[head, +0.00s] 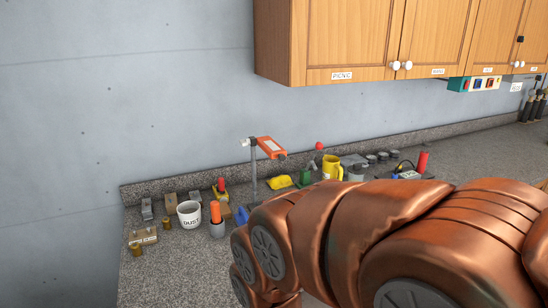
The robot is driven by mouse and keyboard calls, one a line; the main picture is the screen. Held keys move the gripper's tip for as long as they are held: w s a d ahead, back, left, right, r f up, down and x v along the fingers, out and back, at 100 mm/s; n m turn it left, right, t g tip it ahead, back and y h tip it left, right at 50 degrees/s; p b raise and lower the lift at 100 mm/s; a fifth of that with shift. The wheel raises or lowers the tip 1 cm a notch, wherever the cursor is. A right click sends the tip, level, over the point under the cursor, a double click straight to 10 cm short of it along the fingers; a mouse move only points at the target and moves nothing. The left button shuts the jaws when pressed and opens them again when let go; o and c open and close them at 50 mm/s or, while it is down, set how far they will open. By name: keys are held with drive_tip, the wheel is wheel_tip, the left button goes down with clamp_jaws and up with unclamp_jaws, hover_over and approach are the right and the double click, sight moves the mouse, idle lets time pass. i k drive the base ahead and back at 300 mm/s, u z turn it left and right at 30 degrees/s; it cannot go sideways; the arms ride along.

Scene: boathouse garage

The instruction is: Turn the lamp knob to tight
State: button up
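The lamp (271,147) has an orange head on a thin grey post (253,178) rising from the worktop. A small pale part (244,142) sticks out on the left of the lamp head, at the top of the post; it may be the knob, but it is too small to tell. How tight it is does not show. My gripper is not visible.
The speckled grey worktop (180,262) holds a white cup marked DUST (189,214), an orange-handled tool in a grey pot (216,226), and a yellow mug (332,167). Wooden wall cabinets (345,42) hang above. Bare worktop lies at the front left.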

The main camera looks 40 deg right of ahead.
sight(244, 143)
drive_tip(key=z, duration=0.2)
drive_tip(key=i, duration=0.6)
drive_tip(key=u, duration=0.3)
